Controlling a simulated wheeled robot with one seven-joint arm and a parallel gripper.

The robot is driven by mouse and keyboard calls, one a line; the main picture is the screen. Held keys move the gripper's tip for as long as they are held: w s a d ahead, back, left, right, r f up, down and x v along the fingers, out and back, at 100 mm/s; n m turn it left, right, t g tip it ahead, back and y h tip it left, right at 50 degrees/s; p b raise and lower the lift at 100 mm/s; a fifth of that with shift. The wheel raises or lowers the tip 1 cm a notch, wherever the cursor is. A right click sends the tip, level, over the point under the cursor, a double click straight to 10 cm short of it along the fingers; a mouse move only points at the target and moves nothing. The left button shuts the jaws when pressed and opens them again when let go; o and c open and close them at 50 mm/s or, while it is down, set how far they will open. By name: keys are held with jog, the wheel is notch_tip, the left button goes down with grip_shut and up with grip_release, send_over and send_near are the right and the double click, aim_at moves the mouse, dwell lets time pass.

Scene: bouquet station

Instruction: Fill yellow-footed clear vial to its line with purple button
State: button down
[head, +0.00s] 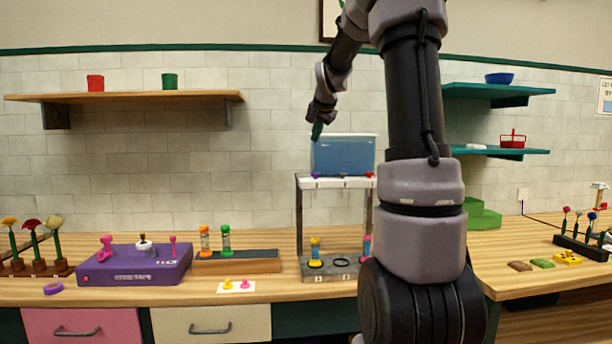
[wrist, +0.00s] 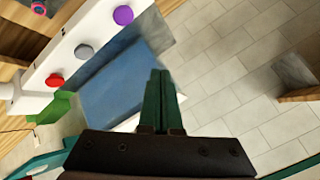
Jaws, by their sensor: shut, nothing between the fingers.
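The dispenser (head: 343,155) has a blue panel above a white ledge. The purple button (head: 316,175) is at the left end of that ledge and also shows at the top of the wrist view (wrist: 123,15). A small vial with a yellow foot (head: 315,251) stands upright below, on the left of the dispenser's grey base (head: 330,274). Its line and fill level are too small to tell. My gripper (head: 317,132) is shut and empty, above the purple button and apart from it. Its green fingers (wrist: 159,80) show together in the wrist view.
A grey button (wrist: 84,51) and a red button (wrist: 54,80) share the ledge. Orange (head: 205,240) and green (head: 226,240) vials stand left. A green tray (head: 484,217) is at right.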

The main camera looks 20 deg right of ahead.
aim_at(316, 174)
jog(key=shift+w, duration=0.15)
jog(key=shift+f, duration=0.1)
jog(key=shift+f, duration=4.3)
jog(key=shift+f, duration=0.1)
jog(key=shift+f, duration=0.3)
jog(key=shift+f, duration=0.6)
jog(key=shift+r, duration=1)
